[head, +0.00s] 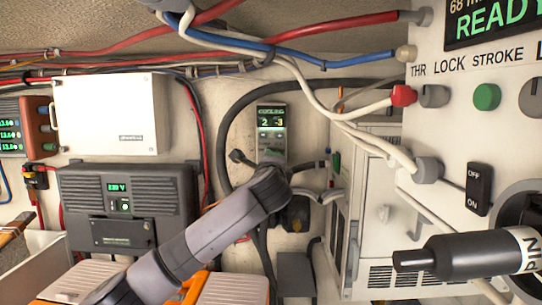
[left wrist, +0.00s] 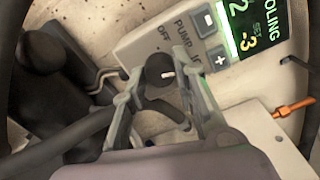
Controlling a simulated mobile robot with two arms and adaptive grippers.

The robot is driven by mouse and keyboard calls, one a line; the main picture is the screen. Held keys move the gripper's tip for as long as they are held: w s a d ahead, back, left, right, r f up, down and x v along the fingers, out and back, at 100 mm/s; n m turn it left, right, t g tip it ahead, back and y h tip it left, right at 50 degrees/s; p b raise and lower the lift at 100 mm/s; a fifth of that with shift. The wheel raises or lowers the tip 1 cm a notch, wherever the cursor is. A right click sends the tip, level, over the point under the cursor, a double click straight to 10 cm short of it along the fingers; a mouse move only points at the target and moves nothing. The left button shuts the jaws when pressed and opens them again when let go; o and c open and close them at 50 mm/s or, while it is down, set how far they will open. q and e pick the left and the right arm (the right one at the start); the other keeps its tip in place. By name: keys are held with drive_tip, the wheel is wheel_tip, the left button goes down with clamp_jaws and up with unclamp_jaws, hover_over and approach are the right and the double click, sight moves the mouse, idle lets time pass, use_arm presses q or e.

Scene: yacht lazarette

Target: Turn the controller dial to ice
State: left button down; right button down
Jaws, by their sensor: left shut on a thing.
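The cooling controller (head: 271,120) is a narrow grey unit on the back wall with a green-lit screen; it also fills the top of the left wrist view (left wrist: 150,45). My left gripper (left wrist: 158,78) is shut on the dial, one finger on each side. In the head view my left gripper (head: 265,168) covers the dial. My right gripper is not in view.
A black hose (head: 227,125) curves beside the controller. A dark charger box (head: 128,205) and white box (head: 108,113) are at the left. A white cabinet (head: 365,215) and a panel with a black PIN handle (head: 465,255) crowd the right. Cables run overhead.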

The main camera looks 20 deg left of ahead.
use_arm(q)
drive_tip(key=shift+d+f+m+p, duration=0.1)
drive_tip(key=shift+f+m+p, duration=0.15)
drive_tip(key=shift+m, duration=0.45)
drive_tip(key=c, duration=1.3)
unclamp_jaws()
drive_tip(key=shift+r, duration=0.2)
drive_tip(key=v, duration=1.2)
